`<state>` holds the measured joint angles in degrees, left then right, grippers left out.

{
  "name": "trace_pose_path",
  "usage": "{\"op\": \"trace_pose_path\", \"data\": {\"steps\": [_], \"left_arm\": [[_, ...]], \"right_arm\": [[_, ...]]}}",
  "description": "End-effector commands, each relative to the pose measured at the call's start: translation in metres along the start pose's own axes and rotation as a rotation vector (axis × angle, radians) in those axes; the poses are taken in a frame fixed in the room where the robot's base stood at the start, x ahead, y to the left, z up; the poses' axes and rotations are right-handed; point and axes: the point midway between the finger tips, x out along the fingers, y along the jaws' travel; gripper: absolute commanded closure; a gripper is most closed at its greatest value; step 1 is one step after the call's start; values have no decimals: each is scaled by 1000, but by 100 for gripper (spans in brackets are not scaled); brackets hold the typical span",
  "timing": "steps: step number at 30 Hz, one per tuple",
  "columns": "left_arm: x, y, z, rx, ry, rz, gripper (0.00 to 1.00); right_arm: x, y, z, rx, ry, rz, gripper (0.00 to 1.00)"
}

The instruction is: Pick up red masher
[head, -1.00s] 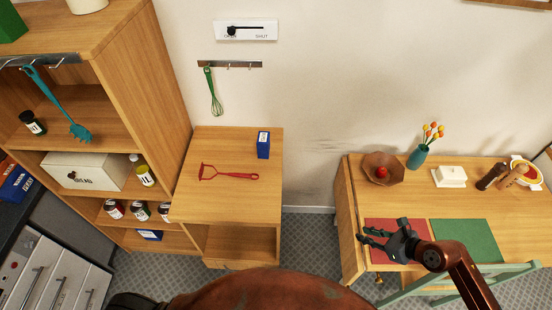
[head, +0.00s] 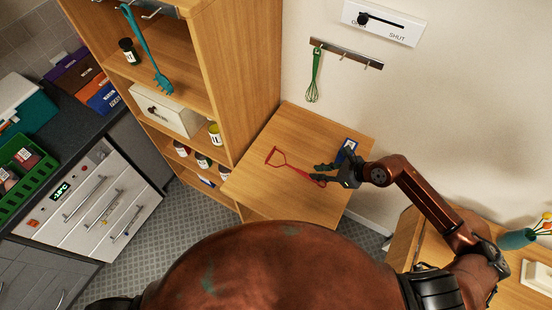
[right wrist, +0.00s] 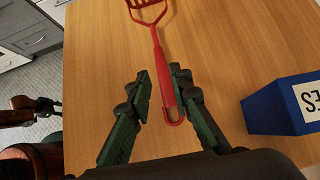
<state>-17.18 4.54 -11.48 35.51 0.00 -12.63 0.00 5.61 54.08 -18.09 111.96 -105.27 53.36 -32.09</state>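The red masher (head: 291,167) lies on the top of the low wooden cabinet (head: 262,187), its head toward the left and its handle toward my right gripper. My right gripper (head: 319,174) is at the handle end, with its fingers apart. In the right wrist view, the masher (right wrist: 156,45) runs down between the two open fingers of the gripper (right wrist: 160,82), its looped handle end closer to the right finger. No grip on it shows. My left gripper is not in view.
A blue box (head: 347,150) stands just behind my right gripper, and close to its right in the wrist view (right wrist: 284,107). A tall wooden shelf (head: 235,75) rises left of the cabinet top. A green whisk (head: 314,78) hangs on the wall rail.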

Motion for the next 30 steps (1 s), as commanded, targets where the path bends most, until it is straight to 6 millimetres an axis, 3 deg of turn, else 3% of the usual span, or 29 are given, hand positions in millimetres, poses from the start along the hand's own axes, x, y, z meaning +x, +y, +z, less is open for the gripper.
{"op": "trace_pose_path", "data": {"steps": [18,27,30], "left_arm": [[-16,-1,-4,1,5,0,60],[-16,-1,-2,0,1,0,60],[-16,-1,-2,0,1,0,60]], "right_arm": [[77,0,8,-11,0,13,81],[81,-1,6,-11,0,11,81],[81,-1,6,-10,0,10,88]]}}
